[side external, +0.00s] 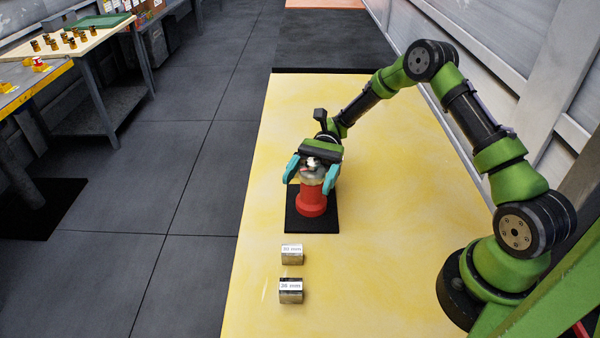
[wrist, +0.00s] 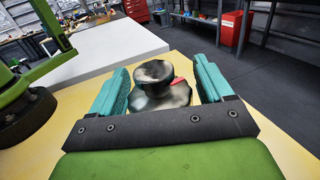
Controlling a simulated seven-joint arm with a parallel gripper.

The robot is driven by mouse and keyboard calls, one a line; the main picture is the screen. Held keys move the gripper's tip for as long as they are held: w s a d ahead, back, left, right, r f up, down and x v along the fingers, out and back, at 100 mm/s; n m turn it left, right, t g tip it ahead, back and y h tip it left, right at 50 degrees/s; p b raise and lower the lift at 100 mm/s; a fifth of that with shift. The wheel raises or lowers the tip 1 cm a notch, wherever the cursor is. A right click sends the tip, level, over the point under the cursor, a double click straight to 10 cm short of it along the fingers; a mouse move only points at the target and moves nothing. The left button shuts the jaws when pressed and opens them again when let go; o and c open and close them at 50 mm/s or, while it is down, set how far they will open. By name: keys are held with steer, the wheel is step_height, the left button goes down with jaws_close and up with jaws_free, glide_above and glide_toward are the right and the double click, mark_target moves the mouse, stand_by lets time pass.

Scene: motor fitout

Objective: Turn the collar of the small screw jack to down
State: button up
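The small screw jack (side external: 312,203) stands upright on a black mat (side external: 327,222) on the yellow table. Its base is red and its upper part is a mottled grey metal, partly hidden by my gripper. My gripper (side external: 311,180) is around the jack's upper part, with one teal finger on each side. In the wrist view the jack's round top and collar (wrist: 160,92) sit between the fingers of my gripper (wrist: 160,85), with gaps visible on both sides. A small red mark (wrist: 178,81) shows at the collar's right side.
Two metal blocks labelled 30 mm (side external: 292,254) and 36 mm (side external: 291,291) stand on the yellow table (side external: 350,290) in front of the mat. The table is clear around them. A workbench with small parts (side external: 85,40) stands apart at the far left.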

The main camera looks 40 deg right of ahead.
steer(key=shift+d, duration=0.15)
steer(key=v, duration=1.2)
steer(key=shift+r, duration=0.1)
steer(key=s+a+r+n+t+h, duration=0.2)
steer(key=s+r+n+t+h, duration=0.1)
steer(key=s+r+t+h, duration=0.1)
steer(key=s+a+r+n+t+h, duration=0.2)
steer(key=s+r+t+h, duration=0.3)
steer(key=s, duration=0.4)
steer(key=s+a+r+n+t+h, duration=0.2)
steer(key=s+r+n+t+h, duration=0.2)
steer(key=s+r+t+h, duration=0.1)
steer(key=shift+s+a+r+t, duration=0.2)
steer(key=shift+s+r+t, duration=0.2)
steer(key=shift+s+r, duration=0.5)
